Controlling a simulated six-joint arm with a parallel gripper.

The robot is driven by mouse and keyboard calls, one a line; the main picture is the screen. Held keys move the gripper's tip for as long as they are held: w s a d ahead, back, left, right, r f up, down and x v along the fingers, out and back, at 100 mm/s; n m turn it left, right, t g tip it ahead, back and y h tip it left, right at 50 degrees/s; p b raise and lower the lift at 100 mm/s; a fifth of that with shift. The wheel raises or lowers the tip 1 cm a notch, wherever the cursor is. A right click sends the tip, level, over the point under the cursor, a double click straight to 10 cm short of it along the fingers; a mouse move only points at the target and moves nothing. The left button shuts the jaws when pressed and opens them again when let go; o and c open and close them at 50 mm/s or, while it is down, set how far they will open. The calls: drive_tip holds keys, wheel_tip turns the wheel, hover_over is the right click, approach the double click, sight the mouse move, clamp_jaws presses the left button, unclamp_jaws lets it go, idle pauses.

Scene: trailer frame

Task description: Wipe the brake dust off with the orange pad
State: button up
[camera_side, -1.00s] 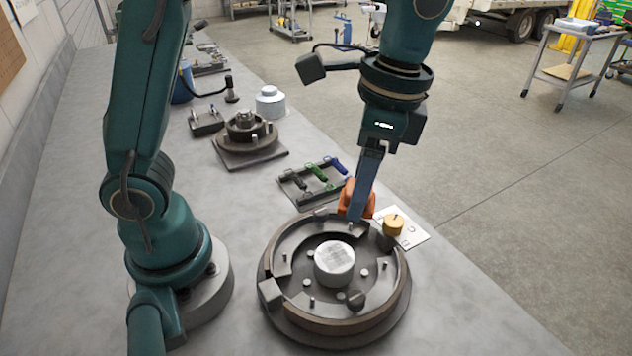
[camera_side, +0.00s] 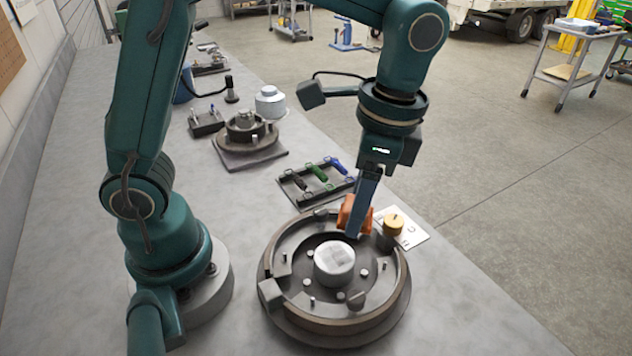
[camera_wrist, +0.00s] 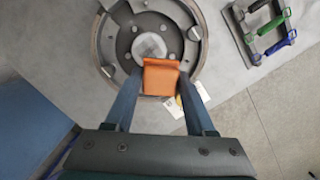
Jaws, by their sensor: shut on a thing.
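My gripper (camera_side: 357,222) is shut on the orange pad (camera_side: 347,214), which sits between its two fingers. In the wrist view the orange pad (camera_wrist: 161,76) is between the fingertips, over the near part of the round brake assembly (camera_wrist: 118,50). In the side view the pad is at the far rim of the brake assembly (camera_side: 285,325). I cannot tell if the pad touches it. The pale hub cap (camera_side: 334,262) at its centre has grey patches on top; they also show on the hub cap in the wrist view (camera_wrist: 148,46).
A yellow-topped knob (camera_side: 393,224) stands at the assembly's right rim, beside a white marked card (camera_side: 414,237). A dark rack (camera_side: 295,197) with black, green and blue handled tools lies behind. A smaller hub on a plate (camera_side: 250,158) stands farther back.

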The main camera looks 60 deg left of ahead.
sight(316, 264)
wheel_tip(316, 264, down, 5)
drive_tip(key=shift+s+f, duration=0.15)
drive_tip(key=shift+f, duration=0.15)
drive_tip(key=shift+s, duration=2.7)
clamp_jaws()
drive_tip(key=shift+w+f, duration=0.15)
drive_tip(key=shift+w, duration=2.65)
wheel_tip(316, 264, up, 2)
drive_tip(key=shift+w+r, duration=0.15)
drive_tip(key=shift+r, duration=3)
